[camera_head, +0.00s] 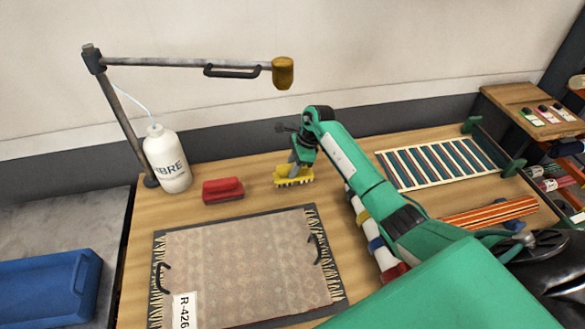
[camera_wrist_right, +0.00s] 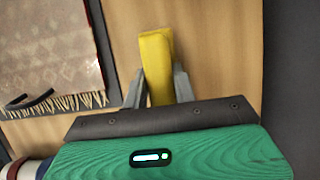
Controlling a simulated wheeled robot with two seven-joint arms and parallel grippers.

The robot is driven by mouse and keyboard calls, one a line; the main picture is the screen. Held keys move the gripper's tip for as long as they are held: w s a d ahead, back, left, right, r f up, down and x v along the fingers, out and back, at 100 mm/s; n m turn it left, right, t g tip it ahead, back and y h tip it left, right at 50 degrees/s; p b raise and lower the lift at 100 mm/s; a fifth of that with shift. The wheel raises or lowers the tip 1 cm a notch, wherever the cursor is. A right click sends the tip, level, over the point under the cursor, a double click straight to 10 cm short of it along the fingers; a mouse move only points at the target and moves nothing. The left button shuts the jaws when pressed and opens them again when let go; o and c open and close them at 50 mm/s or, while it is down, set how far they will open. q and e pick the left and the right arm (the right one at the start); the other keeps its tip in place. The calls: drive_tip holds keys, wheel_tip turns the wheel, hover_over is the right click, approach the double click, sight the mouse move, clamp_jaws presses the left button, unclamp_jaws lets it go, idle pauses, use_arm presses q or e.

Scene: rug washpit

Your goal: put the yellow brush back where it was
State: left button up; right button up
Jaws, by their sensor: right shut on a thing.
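The yellow brush (camera_head: 294,177) is at the back of the wooden table, with its bristles pointing down. My right gripper (camera_head: 298,163) is shut on the top of the yellow brush. In the right wrist view the yellow brush (camera_wrist_right: 156,62) sits between the two grey fingers of my right gripper (camera_wrist_right: 158,88). I cannot tell whether the bristles touch the table or hang just above it. My left gripper is not in view.
A red brush (camera_head: 223,190) lies left of the yellow one. A white bottle (camera_head: 167,160) stands by a lamp-like post arm (camera_head: 190,62). A fringed rug (camera_head: 240,265) lies in front. A striped piece (camera_head: 440,162) lies right. Bare wood surrounds the yellow brush.

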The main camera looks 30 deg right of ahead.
drive_tip(key=shift+f, duration=0.85)
drive_tip(key=shift+f, duration=0.1)
drive_tip(key=o, duration=1)
drive_tip(key=shift+o, duration=0.2)
